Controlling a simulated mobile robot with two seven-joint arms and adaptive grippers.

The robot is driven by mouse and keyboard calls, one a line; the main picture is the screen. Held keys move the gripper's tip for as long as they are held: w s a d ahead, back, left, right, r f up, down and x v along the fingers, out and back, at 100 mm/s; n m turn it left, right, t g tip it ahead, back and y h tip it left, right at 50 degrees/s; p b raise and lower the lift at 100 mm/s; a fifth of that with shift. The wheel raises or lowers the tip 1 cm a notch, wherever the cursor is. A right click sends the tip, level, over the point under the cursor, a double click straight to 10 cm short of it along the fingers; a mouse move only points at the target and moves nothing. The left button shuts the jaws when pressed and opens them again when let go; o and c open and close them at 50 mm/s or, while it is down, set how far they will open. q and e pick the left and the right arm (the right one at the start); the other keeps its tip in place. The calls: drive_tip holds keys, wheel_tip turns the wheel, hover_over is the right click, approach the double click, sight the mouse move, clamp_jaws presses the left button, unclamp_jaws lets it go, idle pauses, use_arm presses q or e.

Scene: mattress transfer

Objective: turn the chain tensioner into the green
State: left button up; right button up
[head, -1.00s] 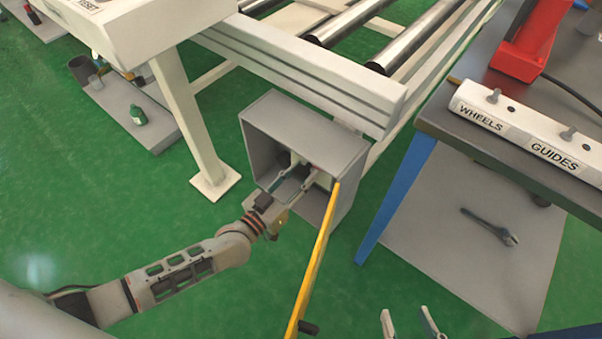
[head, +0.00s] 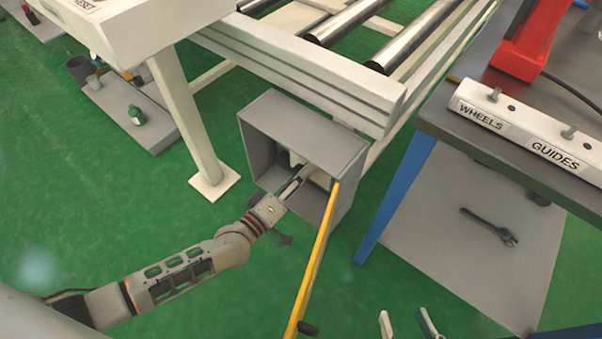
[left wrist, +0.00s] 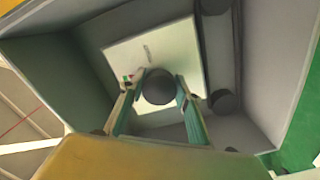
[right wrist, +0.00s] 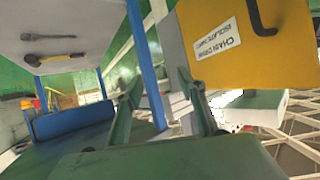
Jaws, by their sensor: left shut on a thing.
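The tensioner shows in the left wrist view as a dark round knob (left wrist: 158,87) in front of a white plate (left wrist: 185,60). A small red and green mark (left wrist: 128,78) sits on the plate left of the knob. Both are inside an open grey box (head: 305,128) under the conveyor. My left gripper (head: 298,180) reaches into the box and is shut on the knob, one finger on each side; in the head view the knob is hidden. A pointer and its reading cannot be made out.
A yellow door (head: 318,255) stands open at the box's right edge, near my left arm. The right wrist view shows its chain drive label (right wrist: 217,38) and black handle (right wrist: 262,18). A blue-legged workbench (head: 395,195) stands right, with a wrench (head: 490,227) on its lower shelf.

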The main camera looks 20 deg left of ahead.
use_arm(q)
drive_tip(key=shift+n, duration=2.2)
use_arm(e)
drive_tip(key=shift+w+a+r, duration=0.1)
drive_tip(key=shift+w+r, duration=0.3)
drive_tip(key=shift+r, duration=0.1)
drive_tip(key=shift+s+f, duration=0.3)
use_arm(q)
drive_tip(key=o, duration=1.1)
drive_tip(key=shift+s, duration=0.25)
drive_tip(key=v, duration=1.1)
drive_tip(key=shift+s+a, duration=0.15)
drive_tip(key=shift+s, duration=0.1)
use_arm(e)
drive_tip(key=shift+w+r, duration=0.1)
